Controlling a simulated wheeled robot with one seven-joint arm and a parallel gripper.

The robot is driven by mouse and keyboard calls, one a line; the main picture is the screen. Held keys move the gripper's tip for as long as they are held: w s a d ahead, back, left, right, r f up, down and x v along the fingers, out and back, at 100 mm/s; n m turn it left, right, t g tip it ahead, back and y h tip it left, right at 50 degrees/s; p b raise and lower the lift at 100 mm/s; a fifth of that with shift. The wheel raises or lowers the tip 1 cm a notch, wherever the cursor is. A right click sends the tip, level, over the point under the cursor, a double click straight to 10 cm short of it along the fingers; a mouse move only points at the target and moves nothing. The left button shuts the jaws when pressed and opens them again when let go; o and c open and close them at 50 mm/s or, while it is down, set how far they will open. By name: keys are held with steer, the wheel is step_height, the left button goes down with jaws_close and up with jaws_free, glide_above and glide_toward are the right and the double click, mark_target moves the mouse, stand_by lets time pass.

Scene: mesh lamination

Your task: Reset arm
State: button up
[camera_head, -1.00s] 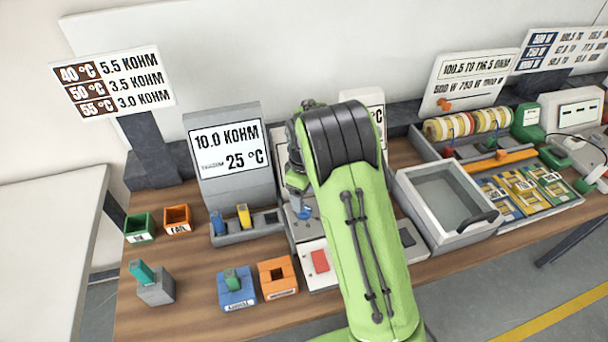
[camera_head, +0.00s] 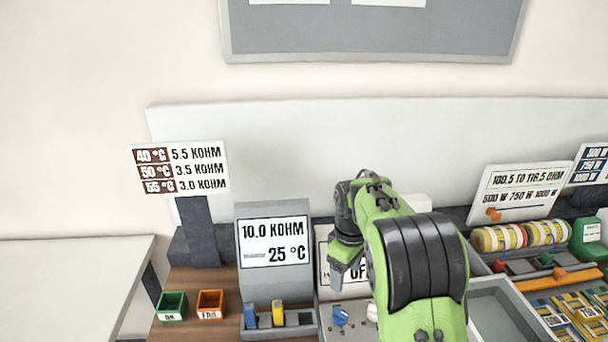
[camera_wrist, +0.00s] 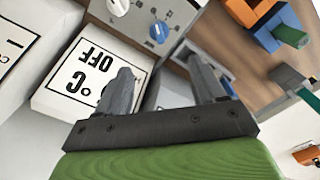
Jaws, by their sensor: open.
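My gripper (camera_head: 345,268) is held above the bench at the middle of the head view, in front of a partly hidden display that reads OFF. In the wrist view my gripper (camera_wrist: 163,75) has its two grey fingers spread apart with nothing between them. Beyond the fingers, the wrist view shows the white OFF display (camera_wrist: 93,72) and a grey control panel with a blue knob (camera_wrist: 158,31) and a white knob (camera_wrist: 118,6). The blue knob also shows in the head view (camera_head: 340,315), below my gripper.
A grey meter (camera_head: 274,270) reads 10.0 KOHM and 25 °C, with a blue and a yellow piece before it. Green (camera_head: 172,305) and orange (camera_head: 210,303) bins stand at the left. A grey tray (camera_head: 500,310) and wire spools (camera_head: 497,238) are at the right.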

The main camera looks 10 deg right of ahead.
steer(key=s+r+m+t, duration=0.3)
steer(key=s+r+m, duration=0.2)
steer(key=s+r, duration=0.8)
steer(key=s+f+m+t, duration=0.2)
steer(key=s+m, duration=0.2)
steer(key=s, duration=1)
steer(key=shift+s+f+t, duration=0.2)
steer(key=shift+s+t, duration=0.1)
steer(key=shift+s, duration=0.05)
